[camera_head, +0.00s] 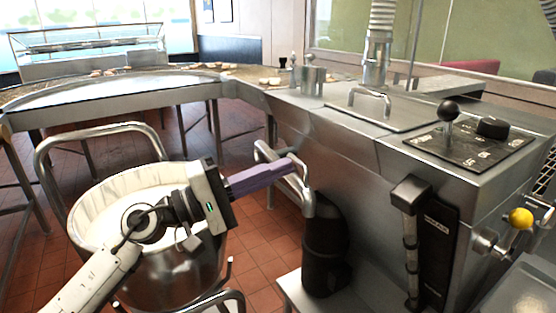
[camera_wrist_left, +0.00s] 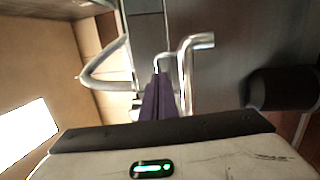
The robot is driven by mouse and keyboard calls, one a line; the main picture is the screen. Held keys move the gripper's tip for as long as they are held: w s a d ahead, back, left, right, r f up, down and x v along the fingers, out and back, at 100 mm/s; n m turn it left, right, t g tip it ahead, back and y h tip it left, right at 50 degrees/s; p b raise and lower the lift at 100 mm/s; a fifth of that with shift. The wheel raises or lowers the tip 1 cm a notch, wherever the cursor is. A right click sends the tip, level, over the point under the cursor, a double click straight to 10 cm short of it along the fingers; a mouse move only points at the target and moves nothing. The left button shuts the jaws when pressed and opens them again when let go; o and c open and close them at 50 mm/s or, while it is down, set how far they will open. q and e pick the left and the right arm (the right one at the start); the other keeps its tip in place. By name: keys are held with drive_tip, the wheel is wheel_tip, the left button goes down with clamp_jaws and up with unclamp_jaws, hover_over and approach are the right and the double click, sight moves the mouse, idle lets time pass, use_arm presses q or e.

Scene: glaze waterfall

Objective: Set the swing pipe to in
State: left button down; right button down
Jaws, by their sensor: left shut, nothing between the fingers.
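The swing pipe (camera_head: 306,190) is a bent silver tube on the left side of the steel machine (camera_head: 375,165), with an end turned down. It also shows in the wrist view (camera_wrist_left: 185,75), just right of my fingertips. My left gripper (camera_head: 288,168) has purple fingers, shut and empty, reaching across to the pipe. In the wrist view the fingertips (camera_wrist_left: 158,80) lie close beside the pipe; I cannot tell whether they touch it. The fingers hide part of the pipe in the head view. My right gripper is not in view.
A steel kettle (camera_head: 180,265) with a white inside stands under my left arm. A black cylinder (camera_head: 324,245) stands below the pipe's end. A black-knobbed lever (camera_head: 448,112), a dial (camera_head: 492,127) and a yellow knob (camera_head: 521,218) are on the machine. A curved conveyor (camera_head: 110,90) runs behind.

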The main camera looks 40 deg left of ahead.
use_arm(q)
drive_tip(key=shift+w+d, duration=0.2)
drive_tip(key=shift+w, duration=0.05)
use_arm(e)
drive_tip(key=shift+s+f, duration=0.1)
use_arm(q)
drive_tip(key=b+x, duration=0.1)
drive_tip(key=x, duration=0.1)
drive_tip(key=shift+w+d, duration=0.15)
drive_tip(key=shift+d, duration=0.1)
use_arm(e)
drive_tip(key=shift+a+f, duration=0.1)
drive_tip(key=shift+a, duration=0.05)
